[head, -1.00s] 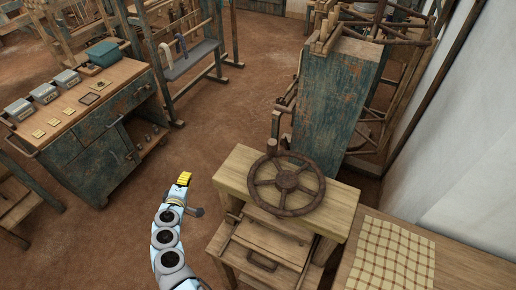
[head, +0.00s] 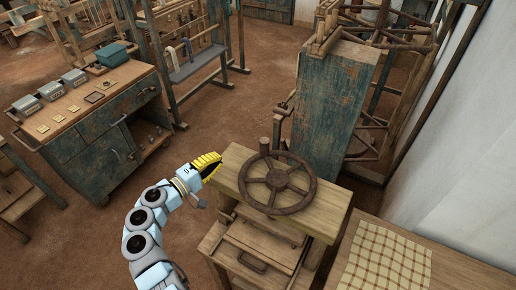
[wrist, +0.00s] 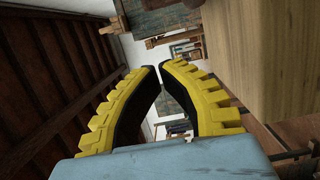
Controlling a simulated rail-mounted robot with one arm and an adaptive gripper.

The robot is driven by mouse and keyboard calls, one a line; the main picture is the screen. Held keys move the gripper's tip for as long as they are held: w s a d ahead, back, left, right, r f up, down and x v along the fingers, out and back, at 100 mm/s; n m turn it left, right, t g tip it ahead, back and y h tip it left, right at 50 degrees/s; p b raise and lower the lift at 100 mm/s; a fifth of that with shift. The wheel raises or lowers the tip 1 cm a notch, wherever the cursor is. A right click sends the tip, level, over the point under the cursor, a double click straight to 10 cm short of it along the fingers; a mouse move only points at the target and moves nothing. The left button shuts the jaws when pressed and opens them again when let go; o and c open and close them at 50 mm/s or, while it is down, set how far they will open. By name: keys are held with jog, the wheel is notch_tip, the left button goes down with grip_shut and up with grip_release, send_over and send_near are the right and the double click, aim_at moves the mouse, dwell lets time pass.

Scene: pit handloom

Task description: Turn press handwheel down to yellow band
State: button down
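The press handwheel (head: 277,181) is a brown spoked wheel with an upright knob (head: 264,147) on its far rim. It lies flat on top of the wooden press (head: 325,216). No yellow band shows on the press from here. My gripper (head: 214,163) has yellow fingers and is just left of the press top, apart from the wheel. In the wrist view the yellow fingers (wrist: 160,75) lean toward each other with a small gap at the tips and nothing between them. The press's wooden side (wrist: 265,50) fills the upper right there.
A worn teal cabinet (head: 335,105) stands behind the press. A table with a checked cloth (head: 388,258) is at the right. A workbench (head: 95,105) with small boxes stands at the left. Open earthen floor (head: 225,110) lies between.

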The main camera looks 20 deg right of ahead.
jog(key=shift+s+d, duration=0.1)
jog(key=shift+d, duration=0.2)
jog(key=x, duration=0.9)
jog(key=shift+w+d, duration=0.2)
jog(key=shift+w, duration=0.1)
jog(key=shift+s+d+p, duration=0.25)
jog(key=shift+d+p, duration=0.1)
jog(key=shift+d, duration=0.25)
jog(key=shift+s+d+p, duration=0.25)
jog(key=shift+d+p, duration=0.05)
jog(key=shift+d, duration=0.3)
jog(key=shift+s+d+p, duration=0.25)
jog(key=shift+d+p, duration=0.1)
jog(key=shift+d, duration=0.25)
jog(key=shift+f+b, duration=0.15)
jog(key=shift+b, duration=0.2)
